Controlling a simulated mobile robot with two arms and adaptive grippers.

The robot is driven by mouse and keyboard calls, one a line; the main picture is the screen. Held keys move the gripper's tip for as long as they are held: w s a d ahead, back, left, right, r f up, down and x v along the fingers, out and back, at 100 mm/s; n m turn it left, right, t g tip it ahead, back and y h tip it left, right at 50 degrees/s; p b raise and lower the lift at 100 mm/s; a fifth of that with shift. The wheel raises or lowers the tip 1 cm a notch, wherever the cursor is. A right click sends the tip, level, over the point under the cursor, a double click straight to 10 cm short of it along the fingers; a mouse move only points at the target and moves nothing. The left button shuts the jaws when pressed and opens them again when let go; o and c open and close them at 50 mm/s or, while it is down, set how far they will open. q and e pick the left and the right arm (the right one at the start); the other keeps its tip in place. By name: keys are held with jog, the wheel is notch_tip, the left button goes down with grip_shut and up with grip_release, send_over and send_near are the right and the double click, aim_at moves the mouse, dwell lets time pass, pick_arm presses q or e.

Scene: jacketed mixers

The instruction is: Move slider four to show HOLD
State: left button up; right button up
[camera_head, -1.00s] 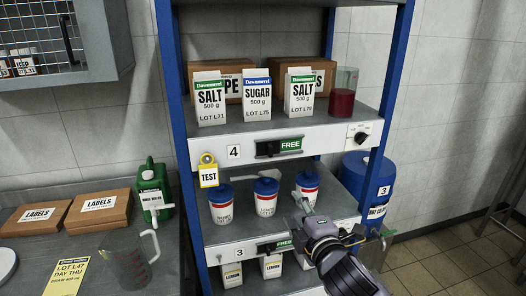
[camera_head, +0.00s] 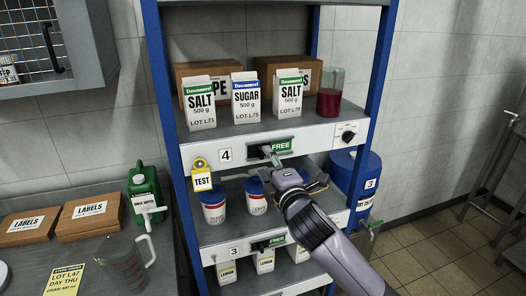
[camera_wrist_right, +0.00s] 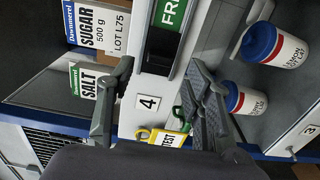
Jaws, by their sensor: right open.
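Slider four (camera_head: 256,153) is a dark slide on the white edge of the upper shelf, right of the number 4 plate (camera_head: 225,155). Its green window (camera_head: 281,146) reads FREE. In the right wrist view the black slider part (camera_wrist_right: 160,46) shows beside a partly cut-off green label (camera_wrist_right: 170,12). In the wrist view the open fingers (camera_wrist_right: 157,82) lie on either side of the shelf-edge strip. I cannot tell whether they touch it. My left gripper is not in view.
A yellow TEST tag (camera_head: 202,181) hangs below the 4 plate. Salt and sugar cartons (camera_head: 246,100) and a beaker of red liquid (camera_head: 330,95) stand above. A dial (camera_head: 348,133) is to the right. Tubs (camera_head: 214,207) and slider three (camera_head: 260,245) are below.

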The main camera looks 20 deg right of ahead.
aim_at(263, 155)
jog(key=shift+w+a+p, duration=0.15)
jog(key=shift+w+p, duration=0.25)
jog(key=shift+w, duration=1.85)
jog(key=shift+c, duration=0.6)
grip_shut()
